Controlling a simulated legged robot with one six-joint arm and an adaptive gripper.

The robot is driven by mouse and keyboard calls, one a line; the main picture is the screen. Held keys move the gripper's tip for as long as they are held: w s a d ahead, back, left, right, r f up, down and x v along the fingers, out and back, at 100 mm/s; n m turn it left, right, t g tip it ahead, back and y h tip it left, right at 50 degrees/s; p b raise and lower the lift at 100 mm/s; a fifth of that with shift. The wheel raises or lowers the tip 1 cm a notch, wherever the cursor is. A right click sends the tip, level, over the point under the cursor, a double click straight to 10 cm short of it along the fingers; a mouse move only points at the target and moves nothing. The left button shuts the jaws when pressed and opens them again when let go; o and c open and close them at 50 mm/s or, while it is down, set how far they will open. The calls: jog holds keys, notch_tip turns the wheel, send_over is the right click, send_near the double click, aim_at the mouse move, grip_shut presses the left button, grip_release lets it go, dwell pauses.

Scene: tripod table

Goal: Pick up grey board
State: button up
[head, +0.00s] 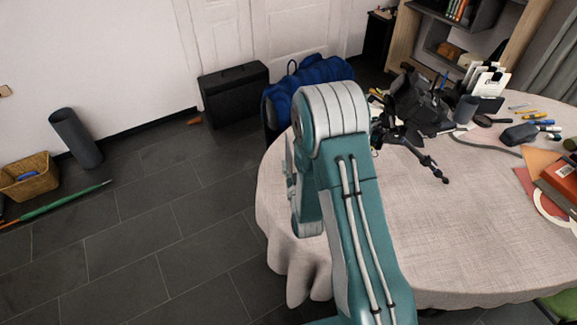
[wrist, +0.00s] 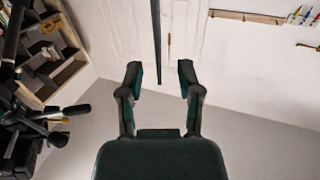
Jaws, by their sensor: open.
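I cannot make out a grey board for certain in either view. A small dark grey block (head: 520,133) lies at the right of the round table (head: 440,215), but I cannot tell whether it is a board. My gripper (wrist: 160,75) is open in the wrist view, with nothing between its fingers. It faces the white door and wall. In the head view my arm hides most of the gripper and the table behind it.
A black tripod (head: 432,165) lies on the table beside a dark grey cup (head: 466,109). White clipboards (head: 487,78), markers and orange and red folders (head: 557,180) crowd the back and right. A blue bag (head: 318,72) is behind the table. The table's front middle is clear.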

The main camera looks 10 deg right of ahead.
aim_at(289, 151)
jog(key=w, duration=0.6)
jog(key=shift+d, duration=0.15)
grip_shut()
